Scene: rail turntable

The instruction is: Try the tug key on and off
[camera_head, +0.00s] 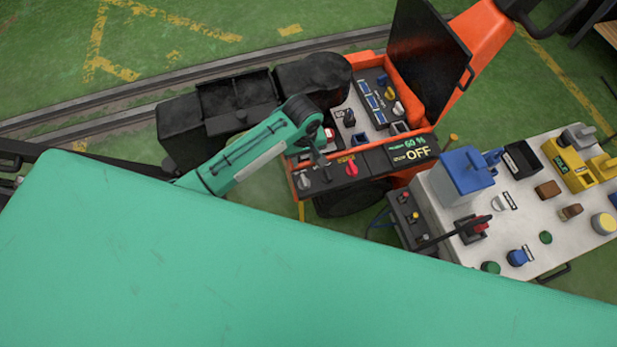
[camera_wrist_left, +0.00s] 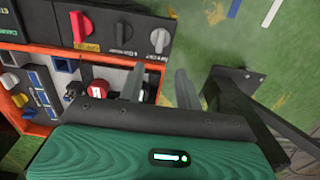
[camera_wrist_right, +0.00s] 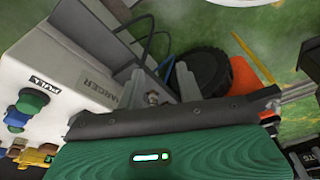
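The orange tug's control panel (camera_head: 370,163) has a small display reading 60 % and OFF. It carries a grey knob (camera_head: 303,181) and a red knob (camera_head: 351,168). In the left wrist view the red knob (camera_wrist_left: 82,26) and grey knob (camera_wrist_left: 160,39) show with a small dark switch (camera_wrist_left: 122,30) between them. I cannot tell which one is the tug key. My left gripper (camera_head: 320,158) is above the panel; its fingers (camera_wrist_left: 160,82) are apart and empty. My right gripper (camera_wrist_right: 160,72) is open, over the side of a white charger cabinet, and not seen in the head view.
The tug's raised black lid (camera_head: 428,55) stands behind the panel. Rails (camera_head: 90,118) cross the green floor behind.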

